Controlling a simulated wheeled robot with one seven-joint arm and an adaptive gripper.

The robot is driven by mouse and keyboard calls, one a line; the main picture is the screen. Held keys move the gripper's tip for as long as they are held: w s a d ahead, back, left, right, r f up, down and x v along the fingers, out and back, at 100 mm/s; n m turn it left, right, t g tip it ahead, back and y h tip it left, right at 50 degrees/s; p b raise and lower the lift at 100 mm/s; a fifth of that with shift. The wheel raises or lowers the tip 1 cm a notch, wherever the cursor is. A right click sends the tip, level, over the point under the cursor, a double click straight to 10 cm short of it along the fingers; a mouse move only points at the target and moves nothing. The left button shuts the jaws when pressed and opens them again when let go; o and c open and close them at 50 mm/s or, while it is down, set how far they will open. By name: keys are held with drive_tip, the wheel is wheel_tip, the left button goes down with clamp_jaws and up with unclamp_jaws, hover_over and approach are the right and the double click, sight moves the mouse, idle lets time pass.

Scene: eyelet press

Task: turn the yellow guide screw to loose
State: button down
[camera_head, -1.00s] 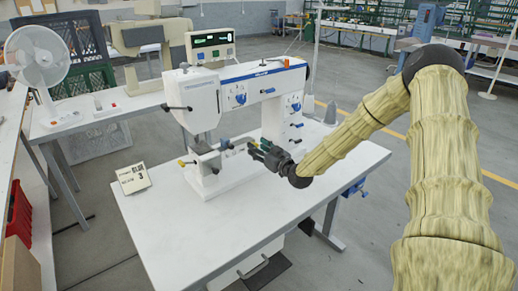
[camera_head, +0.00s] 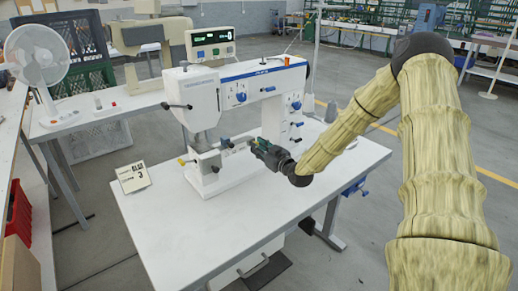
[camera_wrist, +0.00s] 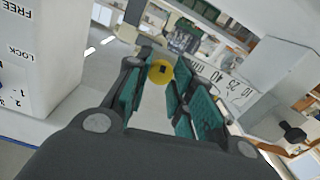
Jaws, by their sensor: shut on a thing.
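The yellow guide screw (camera_wrist: 161,71) shows in the wrist view as a round yellow head with a dark centre, between my green finger pads at their far end. My gripper (camera_wrist: 166,78) is shut on it. In the head view my gripper (camera_head: 256,146) is at the right side of the guide block (camera_head: 208,159), low on the white press (camera_head: 240,95). There the fingers hide the screw.
The wrist view shows FREE and LOCK lettering on a white housing (camera_wrist: 40,55). A sign card (camera_head: 133,177) stands on the white table (camera_head: 200,240), whose front is clear.

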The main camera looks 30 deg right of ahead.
drive_tip(key=shift+a+f+n+b, duration=0.1)
drive_tip(key=shift+f+n+b, duration=0.1)
drive_tip(key=shift+n+b, duration=5.95)
drive_tip(key=shift+f+n+b, duration=0.15)
drive_tip(key=shift+n+b, duration=4.5)
drive_tip(key=shift+n, duration=3)
drive_tip(key=c, duration=1.2)
unclamp_jaws()
drive_tip(key=shift+c, duration=0.2)
drive_tip(key=shift+r, duration=0.1)
